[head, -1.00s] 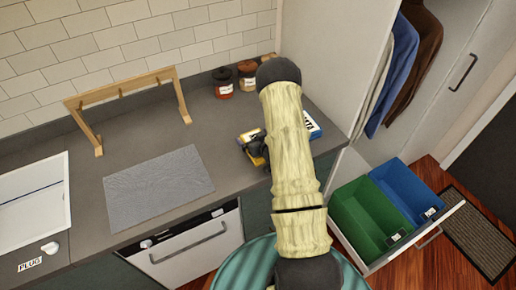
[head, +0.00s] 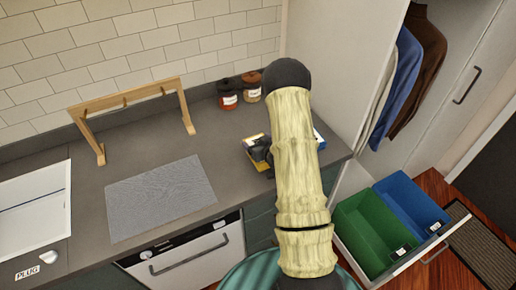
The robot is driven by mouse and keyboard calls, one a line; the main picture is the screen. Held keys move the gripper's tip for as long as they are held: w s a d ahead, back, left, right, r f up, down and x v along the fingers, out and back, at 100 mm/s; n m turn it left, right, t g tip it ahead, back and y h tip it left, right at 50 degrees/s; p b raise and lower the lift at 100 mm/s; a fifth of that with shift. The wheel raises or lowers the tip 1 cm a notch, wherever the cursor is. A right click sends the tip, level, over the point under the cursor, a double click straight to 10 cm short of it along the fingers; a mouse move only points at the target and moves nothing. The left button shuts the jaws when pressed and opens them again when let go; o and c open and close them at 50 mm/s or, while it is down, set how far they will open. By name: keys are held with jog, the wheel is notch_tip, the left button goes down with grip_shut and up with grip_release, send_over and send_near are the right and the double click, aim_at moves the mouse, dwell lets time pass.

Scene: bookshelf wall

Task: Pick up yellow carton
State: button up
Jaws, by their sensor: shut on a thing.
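The yellow carton (head: 249,141) is on the grey counter, left of my arm, and shows only in part. My dark gripper (head: 261,151) is at the carton, shut on it, and covers some of it. The fingertips are small and partly hidden, and I cannot tell whether the carton is clear of the counter.
A blue and white box (head: 319,139) stands just right of my arm, partly hidden. Two jars (head: 227,94) (head: 250,88) stand behind. A wooden rack (head: 128,96) and grey mat (head: 160,197) lie left. An open drawer holds green (head: 372,228) and blue (head: 412,205) bins.

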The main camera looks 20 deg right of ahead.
notch_tip(320, 180, up, 6)
jog(key=shift+r+b, duration=0.15)
jog(key=shift+b, duration=0.5)
jog(key=shift+r, duration=0.1)
